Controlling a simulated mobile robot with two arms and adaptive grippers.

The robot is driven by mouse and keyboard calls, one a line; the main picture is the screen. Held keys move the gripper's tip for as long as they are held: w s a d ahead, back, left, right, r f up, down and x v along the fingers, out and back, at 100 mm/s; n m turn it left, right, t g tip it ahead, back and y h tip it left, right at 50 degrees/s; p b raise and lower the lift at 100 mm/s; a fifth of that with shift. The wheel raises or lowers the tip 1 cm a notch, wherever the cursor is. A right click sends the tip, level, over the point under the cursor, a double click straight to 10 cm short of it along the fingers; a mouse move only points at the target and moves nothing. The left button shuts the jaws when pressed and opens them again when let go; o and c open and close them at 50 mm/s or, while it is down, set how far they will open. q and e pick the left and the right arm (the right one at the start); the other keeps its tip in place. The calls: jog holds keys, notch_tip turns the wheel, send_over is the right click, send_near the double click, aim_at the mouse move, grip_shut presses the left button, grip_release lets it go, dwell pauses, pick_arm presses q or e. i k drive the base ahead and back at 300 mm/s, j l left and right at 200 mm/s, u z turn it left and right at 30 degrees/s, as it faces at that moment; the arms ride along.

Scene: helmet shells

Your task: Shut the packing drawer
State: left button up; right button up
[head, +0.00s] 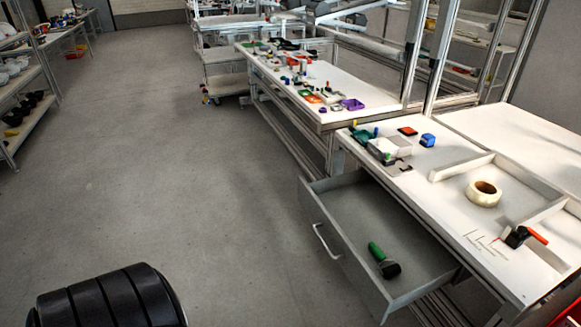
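The packing drawer (346,262) is pulled open from under the white table at the right. It is a grey box whose front faces left, with a light bar handle (324,241) on that front. A tool with a green handle and a dark head (383,261) lies inside on the drawer's floor. Neither gripper shows in the head view.
The white packing table (416,188) carries a tape roll (483,192), a tape dispenser (518,237), a blue block (428,140) and small parts. A second table (343,83) with several coloured parts stands behind it. Shelves line the left. The grey floor (185,170) left of the drawer is clear.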

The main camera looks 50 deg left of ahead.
aim_at(349, 212)
jog(key=u, duration=1.1)
